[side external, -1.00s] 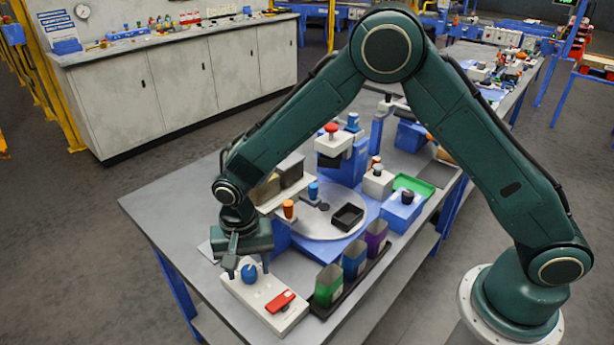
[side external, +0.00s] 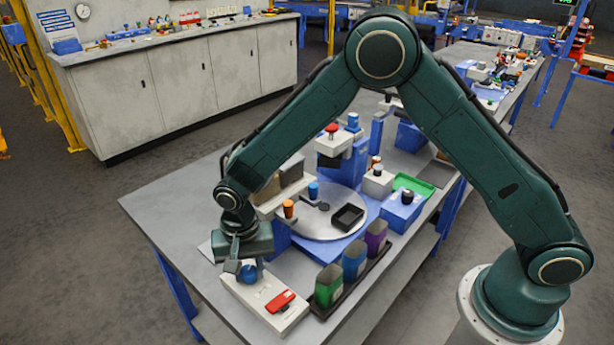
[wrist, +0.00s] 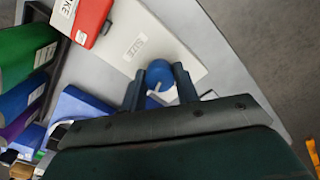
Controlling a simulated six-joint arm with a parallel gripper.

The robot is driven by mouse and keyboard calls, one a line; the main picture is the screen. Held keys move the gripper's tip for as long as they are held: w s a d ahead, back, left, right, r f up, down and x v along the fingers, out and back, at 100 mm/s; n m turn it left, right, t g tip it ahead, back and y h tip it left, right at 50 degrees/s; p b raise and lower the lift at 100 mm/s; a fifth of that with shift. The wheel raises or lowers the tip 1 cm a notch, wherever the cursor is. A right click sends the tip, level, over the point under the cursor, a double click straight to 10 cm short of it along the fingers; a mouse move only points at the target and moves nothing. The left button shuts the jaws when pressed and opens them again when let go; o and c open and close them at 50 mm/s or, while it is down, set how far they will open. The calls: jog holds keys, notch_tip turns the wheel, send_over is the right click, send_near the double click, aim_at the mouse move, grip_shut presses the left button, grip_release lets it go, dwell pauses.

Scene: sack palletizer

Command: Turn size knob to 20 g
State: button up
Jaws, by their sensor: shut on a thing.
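The size knob (wrist: 160,73) is a blue round knob with a white pointer, on a white panel (wrist: 150,30) with a label reading SIZE beside it. In the side view the knob (side external: 248,273) is partly hidden by a finger. My gripper (wrist: 160,80) is shut on the knob, with one dark finger on each side of it. In the side view my gripper (side external: 241,265) reaches down to the panel from above. A 20 g mark cannot be made out.
A red switch (side external: 280,301) sits on the same panel. Green, blue and purple bins (side external: 353,258) stand in a dark rack beside it. A round plate (side external: 325,226) with a black tray (side external: 348,217) is behind. Bare tabletop lies left of the panel.

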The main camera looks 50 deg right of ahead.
jog(key=shift+n, duration=0.3)
jog(key=n, duration=0.9)
jog(key=shift+n, duration=2)
jog(key=o, duration=1)
jog(key=shift+c, duration=0.2)
jog(key=shift+r, duration=0.1)
